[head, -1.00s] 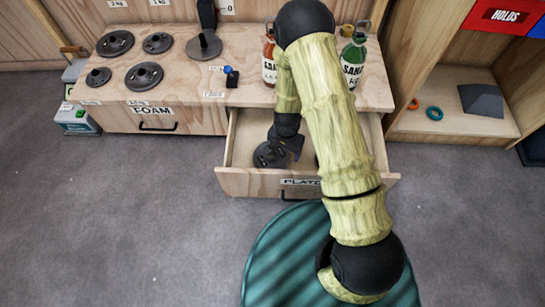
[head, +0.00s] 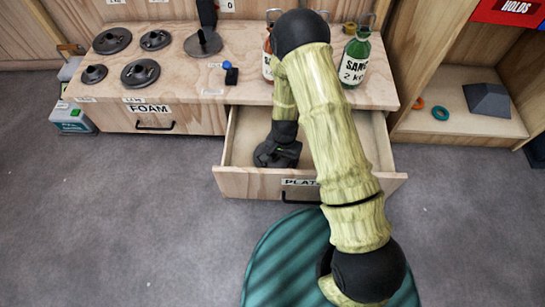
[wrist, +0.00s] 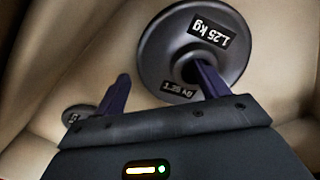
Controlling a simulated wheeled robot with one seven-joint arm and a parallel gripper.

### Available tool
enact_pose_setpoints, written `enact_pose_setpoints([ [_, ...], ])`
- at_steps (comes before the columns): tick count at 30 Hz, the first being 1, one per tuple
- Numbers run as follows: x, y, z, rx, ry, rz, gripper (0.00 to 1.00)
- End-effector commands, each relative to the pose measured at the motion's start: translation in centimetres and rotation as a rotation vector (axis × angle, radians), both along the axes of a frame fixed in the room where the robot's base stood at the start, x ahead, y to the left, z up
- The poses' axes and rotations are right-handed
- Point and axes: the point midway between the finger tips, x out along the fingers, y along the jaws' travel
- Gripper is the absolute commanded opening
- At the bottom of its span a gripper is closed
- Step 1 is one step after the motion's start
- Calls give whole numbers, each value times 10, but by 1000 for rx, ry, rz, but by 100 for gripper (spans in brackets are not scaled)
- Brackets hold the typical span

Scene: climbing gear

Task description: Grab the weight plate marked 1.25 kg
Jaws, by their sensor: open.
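A dark grey round weight plate (wrist: 160,45) with a "1.25 kg" label lies in the open drawer and fills the upper middle of the wrist view. My gripper (wrist: 160,72) is open, with its two fingers apart. The right finger overlaps the plate's centre hole. The left finger is outside the plate's left rim. I cannot tell whether either finger touches it. In the head view my gripper (head: 280,155) is low in the drawer and hides most of the plate there. A smaller plate (wrist: 77,114) shows partly at the wrist view's lower left.
The drawer (head: 240,182) is pulled out, with walls close around my gripper. Several other plates (head: 141,72) lie on the counter above, beside a small blue-knobbed item (head: 231,73). Sand bottles (head: 355,58) stand near my arm.

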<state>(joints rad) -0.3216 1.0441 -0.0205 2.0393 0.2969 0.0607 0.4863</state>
Motion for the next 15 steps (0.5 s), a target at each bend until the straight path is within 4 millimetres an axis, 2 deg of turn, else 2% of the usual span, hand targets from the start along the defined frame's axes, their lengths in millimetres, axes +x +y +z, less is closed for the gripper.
enact_pose_setpoints([
  [9,0,0,0,0,0,1,73],
  [11,0,0,0,0,0,1,64],
  [15,0,0,0,0,0,1,36],
])
